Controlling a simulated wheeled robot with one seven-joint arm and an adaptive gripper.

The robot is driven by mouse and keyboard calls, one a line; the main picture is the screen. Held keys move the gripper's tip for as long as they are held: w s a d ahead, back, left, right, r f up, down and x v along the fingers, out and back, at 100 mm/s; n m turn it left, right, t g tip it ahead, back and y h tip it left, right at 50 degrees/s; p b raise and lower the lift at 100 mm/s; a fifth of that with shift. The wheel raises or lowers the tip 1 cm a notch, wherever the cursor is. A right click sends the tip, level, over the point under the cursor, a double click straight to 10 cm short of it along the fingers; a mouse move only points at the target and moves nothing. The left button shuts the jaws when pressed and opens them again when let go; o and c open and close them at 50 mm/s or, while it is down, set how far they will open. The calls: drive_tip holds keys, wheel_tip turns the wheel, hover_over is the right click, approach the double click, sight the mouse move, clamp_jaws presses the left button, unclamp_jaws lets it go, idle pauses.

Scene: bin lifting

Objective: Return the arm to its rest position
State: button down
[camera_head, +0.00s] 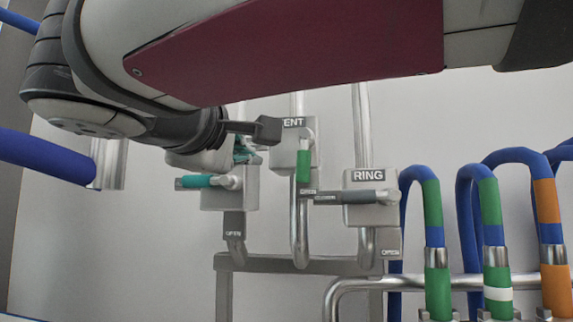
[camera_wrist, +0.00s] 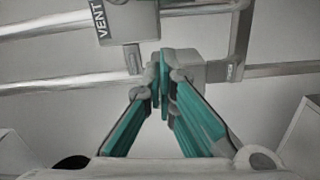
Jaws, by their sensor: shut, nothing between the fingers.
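My arm (camera_head: 300,50) spans the top of the head view, with its wrist bent down at the left. My gripper (camera_head: 243,150) is mostly hidden behind the wrist there, in front of or close to the left valve box. In the wrist view my gripper (camera_wrist: 160,75) has its teal-padded fingers together at the tips, with nothing between them. A grey box (camera_wrist: 190,68) lies behind the fingertips. I cannot tell whether they touch it.
The left valve box (camera_head: 230,197) has a level teal handle (camera_head: 195,182). The VENT valve's green handle (camera_head: 303,165) hangs down. The RING valve's grey handle (camera_head: 350,197) is level. Blue hoses (camera_head: 465,210) and a metal rail (camera_head: 400,284) stand at right.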

drive_tip(key=shift+s+a, duration=0.25)
drive_tip(key=shift+s, duration=0.7)
drive_tip(key=shift+s+a, duration=0.2)
drive_tip(key=shift+s, duration=0.75)
drive_tip(key=shift+d+f, duration=0.1)
